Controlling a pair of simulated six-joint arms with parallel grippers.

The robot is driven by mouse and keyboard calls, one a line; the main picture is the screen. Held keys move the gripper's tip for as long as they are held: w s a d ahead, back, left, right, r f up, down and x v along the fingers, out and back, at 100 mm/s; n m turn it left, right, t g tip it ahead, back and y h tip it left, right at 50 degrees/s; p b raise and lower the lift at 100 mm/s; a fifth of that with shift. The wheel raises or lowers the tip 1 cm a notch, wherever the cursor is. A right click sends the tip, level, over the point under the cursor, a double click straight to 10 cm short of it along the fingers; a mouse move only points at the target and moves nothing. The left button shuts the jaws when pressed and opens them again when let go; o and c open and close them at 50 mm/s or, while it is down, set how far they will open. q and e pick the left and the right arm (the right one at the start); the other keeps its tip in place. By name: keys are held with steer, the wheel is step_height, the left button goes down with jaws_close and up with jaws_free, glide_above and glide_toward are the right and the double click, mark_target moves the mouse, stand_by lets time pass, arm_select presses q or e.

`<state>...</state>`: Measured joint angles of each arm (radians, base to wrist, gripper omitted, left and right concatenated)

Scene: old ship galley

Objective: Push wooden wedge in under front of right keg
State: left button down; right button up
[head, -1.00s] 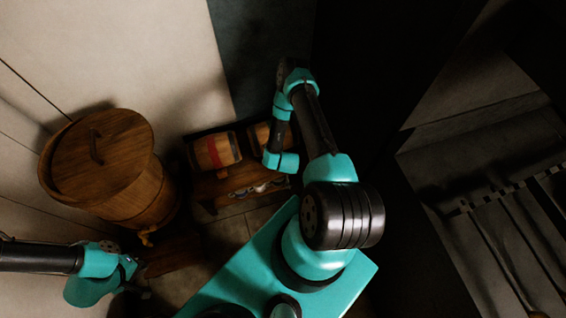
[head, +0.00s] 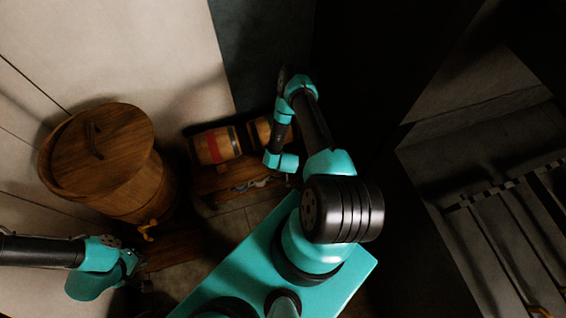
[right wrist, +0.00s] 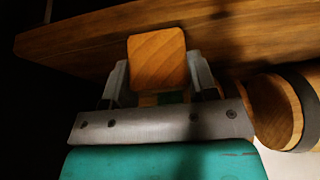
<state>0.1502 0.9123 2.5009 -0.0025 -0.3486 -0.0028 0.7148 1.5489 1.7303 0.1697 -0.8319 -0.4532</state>
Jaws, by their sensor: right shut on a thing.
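The wooden wedge (right wrist: 157,60) shows its pale end face between the two fingers of my right gripper (right wrist: 160,75) in the right wrist view. The fingers are shut on its sides. A long wooden board lies right behind it; whether the wedge touches the board I cannot tell. The right keg (head: 260,132) lies on a low wooden rack in the head view, partly hidden by my right arm. That arm also hides the right gripper and wedge there. My left gripper (head: 138,268) is at the lower left, small and dark, its jaws unclear.
The left keg (head: 215,146), with a red band, lies beside the right keg on the rack (head: 207,180). A large lidded wooden tub (head: 140,195) with a brass tap stands left of them. A rounded wooden end (right wrist: 275,108) is close at right in the wrist view.

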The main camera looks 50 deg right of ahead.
steer(key=shift+w+d, duration=0.15)
steer(key=shift+w, duration=0.15)
steer(key=shift+w+d+f, duration=0.1)
steer(key=shift+w+d, duration=0.35)
steer(key=shift+w, duration=0.35)
steer(key=shift+w+d+r, duration=0.1)
steer(key=shift+w+d, duration=0.3)
steer(key=shift+w, duration=0.4)
steer(key=shift+w+d+f, duration=0.1)
steer(key=shift+w+d, duration=0.35)
steer(key=shift+w, duration=0.35)
steer(key=o, duration=0.8)
steer(key=shift+c, duration=0.2)
steer(key=shift+c, duration=0.4)
steer(key=shift+s+a+f+v, duration=0.15)
steer(key=shift+s+v, duration=0.1)
steer(key=shift+v, duration=1.4)
steer(key=shift+s+a+f+v, duration=0.1)
steer(key=shift+s+v, duration=0.1)
steer(key=shift+v, duration=1.45)
steer(key=shift+s+a+f+v, duration=0.15)
steer(key=shift+s+v, duration=0.1)
steer(key=shift+v, duration=1.4)
